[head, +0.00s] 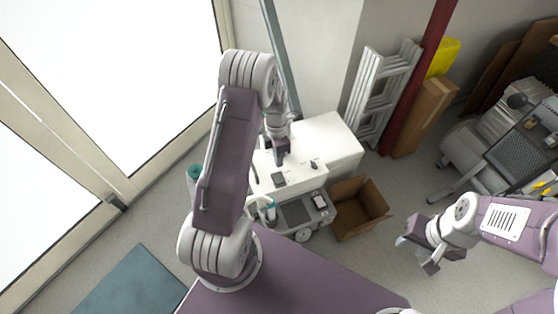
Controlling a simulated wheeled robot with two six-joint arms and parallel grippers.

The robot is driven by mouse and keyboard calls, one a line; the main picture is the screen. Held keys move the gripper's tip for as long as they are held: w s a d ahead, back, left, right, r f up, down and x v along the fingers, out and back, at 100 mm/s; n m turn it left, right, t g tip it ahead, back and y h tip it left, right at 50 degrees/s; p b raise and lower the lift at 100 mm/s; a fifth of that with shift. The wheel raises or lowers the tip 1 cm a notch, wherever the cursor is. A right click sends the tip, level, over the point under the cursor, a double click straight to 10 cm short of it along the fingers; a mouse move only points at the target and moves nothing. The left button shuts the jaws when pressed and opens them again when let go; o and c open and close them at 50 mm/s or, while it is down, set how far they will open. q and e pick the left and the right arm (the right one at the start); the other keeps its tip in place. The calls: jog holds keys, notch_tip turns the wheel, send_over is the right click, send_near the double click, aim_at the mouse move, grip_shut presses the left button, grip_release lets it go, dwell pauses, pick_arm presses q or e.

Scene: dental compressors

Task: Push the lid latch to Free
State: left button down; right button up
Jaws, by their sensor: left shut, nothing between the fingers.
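A white box-shaped machine (336,140) stands on the floor in the middle of the head view, behind my purple base. A small dark part (314,163) sits on its front edge, and a dark square part (278,180) is lower on its front. I cannot tell which is the lid latch, or its position. My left gripper (282,158) points down over the machine's left part, shut and empty. I cannot tell whether it touches the machine. My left arm hides the machine's left side. My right gripper (418,256) is open and empty over the floor at right.
A wheeled grey unit (296,212) stands before the machine, with an open cardboard box (358,207) to its right. A white folded ladder (382,90) leans on the back wall. Grey equipment (500,140) fills the right. A blue-grey mat (135,285) lies at lower left.

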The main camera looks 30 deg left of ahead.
aim_at(280, 181)
pick_arm(q)
jog(key=f, duration=0.3)
jog(key=f+b, duration=0.1)
jog(key=f, duration=0.2)
jog(key=d+f+b, duration=0.1)
jog(key=f, duration=0.2)
jog(key=shift+s+f, duration=0.2)
jog(key=shift+s, duration=0.15)
jog(key=shift+f, duration=0.25)
jog(key=shift+s+d+f, duration=0.1)
jog(key=shift+f, duration=0.05)
jog(key=shift+w+a+r+p, duration=0.3)
jog(key=shift+w+a, duration=0.2)
jog(key=shift+a, duration=0.1)
